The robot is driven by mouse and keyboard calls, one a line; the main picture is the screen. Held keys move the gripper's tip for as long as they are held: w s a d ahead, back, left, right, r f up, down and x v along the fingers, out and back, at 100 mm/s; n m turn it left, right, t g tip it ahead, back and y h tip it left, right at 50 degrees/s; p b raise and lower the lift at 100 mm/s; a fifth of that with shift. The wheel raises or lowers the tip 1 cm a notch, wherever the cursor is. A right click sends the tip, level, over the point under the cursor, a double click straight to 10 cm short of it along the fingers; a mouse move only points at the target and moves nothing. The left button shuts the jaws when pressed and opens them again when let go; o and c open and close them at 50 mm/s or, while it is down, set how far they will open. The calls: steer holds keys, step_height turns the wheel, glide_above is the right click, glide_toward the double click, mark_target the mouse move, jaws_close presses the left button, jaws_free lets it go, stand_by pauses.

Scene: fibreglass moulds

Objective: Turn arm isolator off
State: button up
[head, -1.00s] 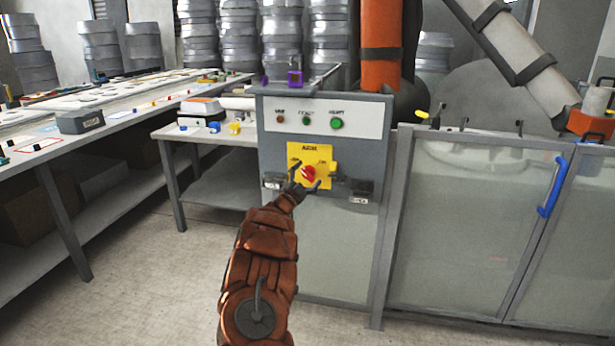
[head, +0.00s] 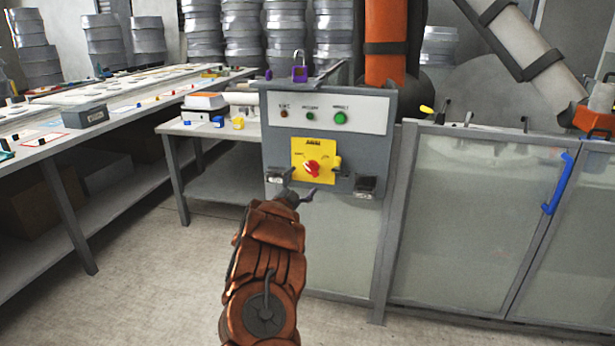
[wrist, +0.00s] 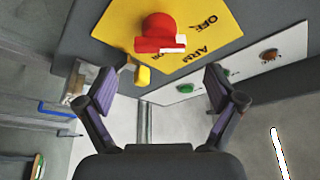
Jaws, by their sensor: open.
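The arm isolator is a red rotary knob (head: 312,168) on a yellow plate (head: 299,176) on the front of a grey cabinet. In the wrist view the red knob (wrist: 158,33) stands out from the yellow plate (wrist: 215,22), which reads "OFF" and "ARM". A small yellow tab (wrist: 143,75) shows beside the knob. My gripper (head: 301,187) is just below the knob in the head view, apart from it. In the wrist view my gripper (wrist: 160,88) has its two fingers spread, with nothing between them. I cannot tell the knob's exact setting.
A white strip with small lamps or buttons, one green (head: 340,118), is above the plate. Dark brackets (head: 365,186) flank the plate's lower edge. A glazed enclosure with a blue handle (head: 557,184) is to the right. Workbenches (head: 115,115) stand left; the floor between is clear.

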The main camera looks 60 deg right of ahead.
steer(key=shift+v, duration=2.85)
